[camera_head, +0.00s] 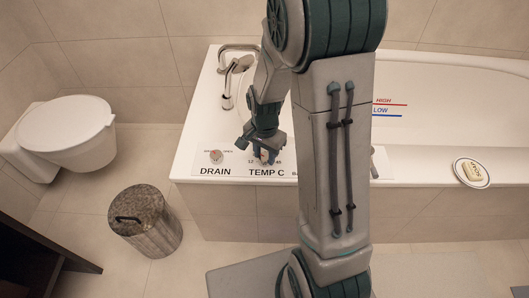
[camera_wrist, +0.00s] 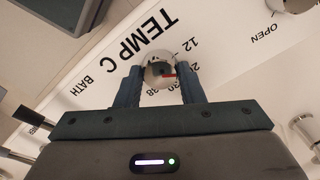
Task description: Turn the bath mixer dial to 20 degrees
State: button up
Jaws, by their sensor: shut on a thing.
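The bath mixer dial (camera_wrist: 159,72) is a round metal knob with a red pointer mark, in the wrist view at upper middle. It sits on the white bath rim beside the "TEMP C" label and a printed scale with 12, 20, 30 and 38. The red mark points to the right in that view, roughly toward the 20; the exact reading is hard to tell. My gripper (camera_wrist: 158,84) has one finger on each side of the dial and is shut on it. In the head view, my gripper (camera_head: 262,155) reaches down over the TEMP C spot and mostly hides the dial.
The drain knob (camera_head: 216,156) stands left of the dial. A curved tap (camera_head: 228,92) is behind it. A soap dish (camera_head: 472,173) sits on the rim at right. A bin (camera_head: 145,222) and a toilet (camera_head: 72,133) stand at left.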

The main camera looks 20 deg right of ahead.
aim_at(264, 156)
jog(key=shift+w+r+m+p, duration=0.1)
jog(key=shift+m+p, duration=0.2)
jog(key=shift+m, duration=0.8)
jog(key=o, duration=1)
notch_tip(264, 156, up, 14)
jog(key=p, duration=0.4)
